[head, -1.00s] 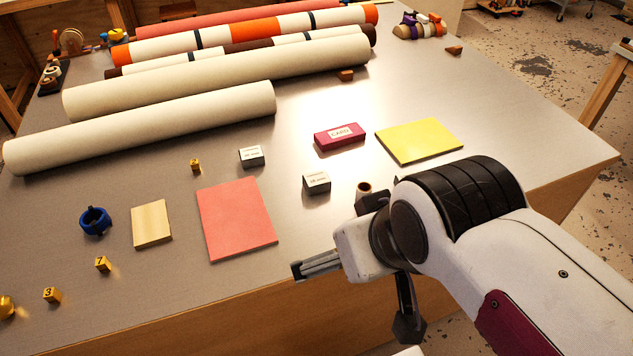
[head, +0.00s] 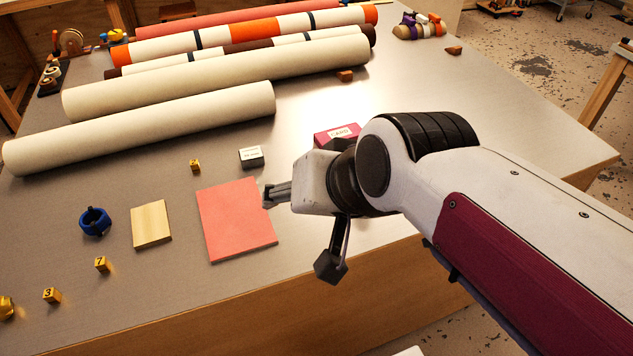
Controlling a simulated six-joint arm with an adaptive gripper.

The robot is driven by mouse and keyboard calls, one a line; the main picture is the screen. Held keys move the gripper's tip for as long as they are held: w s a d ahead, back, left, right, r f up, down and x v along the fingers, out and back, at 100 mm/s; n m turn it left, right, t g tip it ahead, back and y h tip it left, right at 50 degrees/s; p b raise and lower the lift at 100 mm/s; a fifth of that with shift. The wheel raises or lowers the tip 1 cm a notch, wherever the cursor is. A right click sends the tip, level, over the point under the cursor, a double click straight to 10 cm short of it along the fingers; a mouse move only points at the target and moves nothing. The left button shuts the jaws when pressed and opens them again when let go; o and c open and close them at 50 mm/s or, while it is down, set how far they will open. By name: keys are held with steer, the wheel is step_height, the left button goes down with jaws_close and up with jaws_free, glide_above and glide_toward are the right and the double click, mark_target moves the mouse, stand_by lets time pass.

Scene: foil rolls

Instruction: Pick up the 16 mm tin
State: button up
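A small tin (head: 251,157) with a white top label and dark sides stands behind the pink sheet. Its size marking is too small to read surely. A second, similar tin showed to its right earlier; it is now hidden behind my gripper and wrist, so I cannot tell which one is the 16 mm tin. My gripper (head: 277,194) is over the right edge of the pink sheet, right of and nearer than the visible tin. The view does not show clearly whether its fingers are apart. I see nothing held.
A pink sheet (head: 236,218), a tan block (head: 151,224) and a blue ring (head: 95,221) lie to the left. A maroon box (head: 335,133) is partly covered by my arm. Long cream rolls (head: 150,128) lie behind. Small numbered brass blocks (head: 102,264) stand near the front edge.

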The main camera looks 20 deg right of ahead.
steer(key=w+a+r+m+t, duration=0.2)
steer(key=w+r+m, duration=0.15)
steer(key=w, duration=0.35)
steer(key=w+a+r+m+t+y, duration=0.1)
steer(key=w+r+m, duration=0.1)
steer(key=w+m, duration=0.35)
steer(key=w+a+r+m+t, duration=0.2)
steer(key=w+r+m, duration=0.1)
steer(key=w, duration=0.5)
steer(key=w+d+m+t+h, duration=0.2)
steer(key=w+d+m+h, duration=0.3)
steer(key=w+m, duration=0.75)
steer(key=d+f+m+g+h, duration=0.5)
steer(key=f+m+h, duration=0.2)
steer(key=f+m, duration=0.65)
steer(key=s+f+m+g+h, duration=0.1)
steer(key=s+f+m+g, duration=0.2)
steer(key=f+m, duration=0.1)
steer(key=s+f+m+g+h, duration=0.1)
steer(key=s+f+m+g, duration=0.2)
steer(key=s+f+m, duration=0.1)
steer(key=s+f+m+g+h, duration=0.2)
steer(key=s+f+m+g, duration=0.1)
steer(key=s+f+m, duration=0.1)
steer(key=shift+a, duration=0.3)
steer(key=shift+s+a+f+m+g, duration=0.15)
steer(key=shift+s+m+g, duration=0.2)
steer(key=shift+m+g, duration=0.05)
steer(key=shift+x, duration=1.3)
